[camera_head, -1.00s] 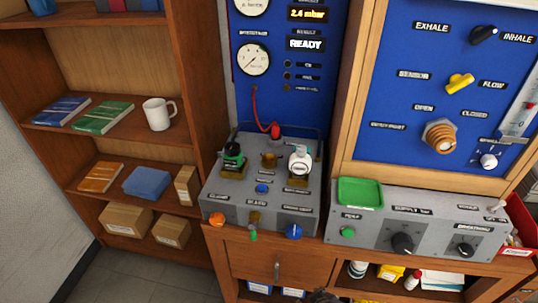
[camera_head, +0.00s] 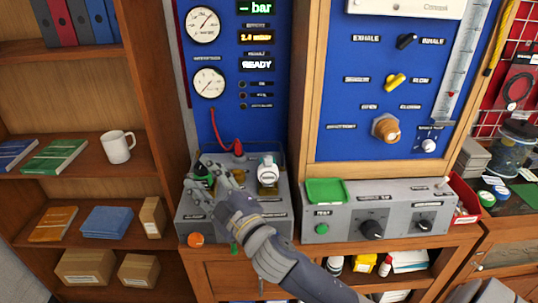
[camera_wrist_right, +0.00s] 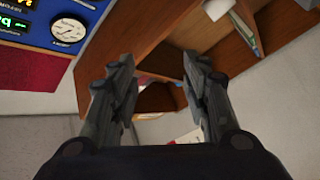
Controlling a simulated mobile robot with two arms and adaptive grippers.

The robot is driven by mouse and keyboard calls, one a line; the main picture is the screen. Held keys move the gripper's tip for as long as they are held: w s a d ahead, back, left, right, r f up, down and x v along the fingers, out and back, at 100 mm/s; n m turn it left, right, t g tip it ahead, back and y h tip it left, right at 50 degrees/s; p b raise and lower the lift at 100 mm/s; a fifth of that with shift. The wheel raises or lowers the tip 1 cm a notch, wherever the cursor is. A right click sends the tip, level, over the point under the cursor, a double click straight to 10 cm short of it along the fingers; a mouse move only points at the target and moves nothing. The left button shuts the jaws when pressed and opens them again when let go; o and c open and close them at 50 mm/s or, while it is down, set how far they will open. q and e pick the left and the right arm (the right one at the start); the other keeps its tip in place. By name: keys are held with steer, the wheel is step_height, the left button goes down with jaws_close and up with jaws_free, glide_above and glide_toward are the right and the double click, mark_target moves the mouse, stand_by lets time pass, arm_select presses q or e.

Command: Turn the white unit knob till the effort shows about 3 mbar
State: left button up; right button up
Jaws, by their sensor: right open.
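The white unit (camera_head: 267,173), with a white round top, stands upright in a brass-coloured seat at the right of the grey bench box (camera_head: 276,206). The amber display (camera_head: 257,37) reads about 2.4 mbar. My right gripper (camera_head: 209,176) is open over the left part of the box, left of the white unit and apart from it. Its fingers partly cover the black-and-green unit (camera_head: 203,170); I cannot tell whether they touch it. In the right wrist view, nothing is between the fingers (camera_wrist_right: 157,70). My left gripper is not in view.
A red hose (camera_head: 238,148) hangs behind the box. An orange knob (camera_head: 195,239) sits on its front. My right forearm covers much of the box front. A control box with a green tray (camera_head: 326,191) stands to the right. A shelf with a mug (camera_head: 117,146) stands left.

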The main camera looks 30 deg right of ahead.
steer(key=a+r+n+g+y, duration=0.1)
steer(key=a+r+n+y, duration=0.7)
steer(key=r+n+y, duration=0.5)
steer(key=n+g+h, duration=1.4)
steer(key=n, duration=0.1)
glide_toward(269, 158)
steer(key=p+x, duration=0.2)
steer(key=x, duration=0.6)
steer(key=shift+w+f, duration=0.2)
steer(key=shift+w, duration=0.05)
